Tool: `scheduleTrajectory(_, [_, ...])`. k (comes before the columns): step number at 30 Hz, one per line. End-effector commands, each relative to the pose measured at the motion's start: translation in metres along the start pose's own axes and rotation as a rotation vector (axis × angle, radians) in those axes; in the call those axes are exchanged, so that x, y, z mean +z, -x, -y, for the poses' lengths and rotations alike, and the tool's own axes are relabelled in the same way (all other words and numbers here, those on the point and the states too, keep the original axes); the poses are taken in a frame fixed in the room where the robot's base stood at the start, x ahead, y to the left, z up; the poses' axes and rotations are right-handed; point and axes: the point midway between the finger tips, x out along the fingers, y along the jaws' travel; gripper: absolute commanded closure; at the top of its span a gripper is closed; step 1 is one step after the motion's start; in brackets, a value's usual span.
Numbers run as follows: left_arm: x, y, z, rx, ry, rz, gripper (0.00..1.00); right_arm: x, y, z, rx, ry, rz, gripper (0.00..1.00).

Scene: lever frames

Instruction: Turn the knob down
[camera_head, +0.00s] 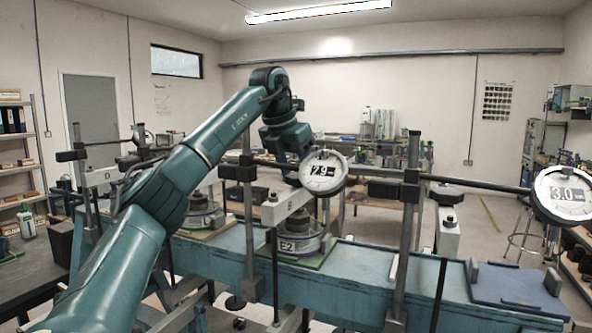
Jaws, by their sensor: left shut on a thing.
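My left arm reaches in from the lower left. Its gripper (297,172) is at the middle lever frame (246,200), just left of and behind a round dial (327,172) that reads about 29. The gripper is shut on what appears to be the knob at the end of the black lever; the knob and fingertips are mostly hidden. A weight marked E2 (298,243) sits on a green mat below. My right gripper is not in view.
A second frame (408,220) at the right carries a long black lever and a dial (564,194) reading about 30. A blue pad (515,285) lies at the right end of the blue bench (350,275). Another frame (85,180) stands behind my arm.

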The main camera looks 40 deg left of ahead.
Motion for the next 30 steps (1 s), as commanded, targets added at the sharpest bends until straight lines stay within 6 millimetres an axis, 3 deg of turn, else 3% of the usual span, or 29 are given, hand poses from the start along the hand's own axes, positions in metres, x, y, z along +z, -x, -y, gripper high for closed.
scheduleTrajectory(14, [0.0003, 0.0003, 0.0001, -0.008, -0.017, 0.001, 0.71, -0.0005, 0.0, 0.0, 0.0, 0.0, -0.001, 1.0])
scheduleTrajectory(15, [0.0003, 0.0003, 0.0001, -0.007, -0.017, 0.001, 0.46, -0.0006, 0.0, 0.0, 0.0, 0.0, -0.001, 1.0])
scheduleTrajectory(22, [0.0003, 0.0002, 0.0001, -0.007, -0.017, 0.0, 0.28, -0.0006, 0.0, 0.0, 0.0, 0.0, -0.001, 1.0])
scheduleTrajectory(30, [0.0003, 0.0015, 0.0001, -0.007, -0.017, 0.001, 0.27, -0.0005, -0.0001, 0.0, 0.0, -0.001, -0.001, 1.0])
